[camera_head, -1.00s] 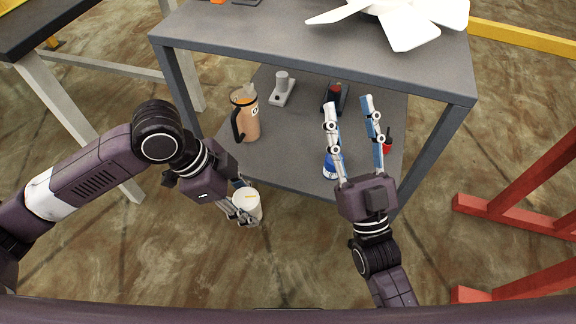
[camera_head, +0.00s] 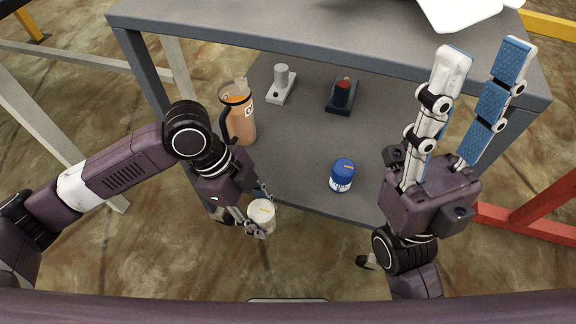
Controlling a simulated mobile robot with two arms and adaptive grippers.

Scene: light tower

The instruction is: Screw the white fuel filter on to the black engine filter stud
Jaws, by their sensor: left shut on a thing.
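The white fuel filter (camera_head: 262,211) is a white cylinder with a small yellow mark on top. My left gripper (camera_head: 256,212) is shut on it and holds it by the front left of the lower shelf. The black engine filter stud (camera_head: 342,94) appears as a dark block with a dark red upright part, standing on the lower shelf to the upper right of the filter, well apart from it. My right gripper (camera_head: 472,112) is open and empty, its fingers pointing up in front of the right side of the table.
A light grey post on a base (camera_head: 281,82) and an orange jug with a black handle (camera_head: 239,118) stand on the lower shelf (camera_head: 290,150). A blue can (camera_head: 342,175) stands near its front edge. The tabletop (camera_head: 300,35) overhangs the shelf, with a white bladed fan (camera_head: 460,12) on it.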

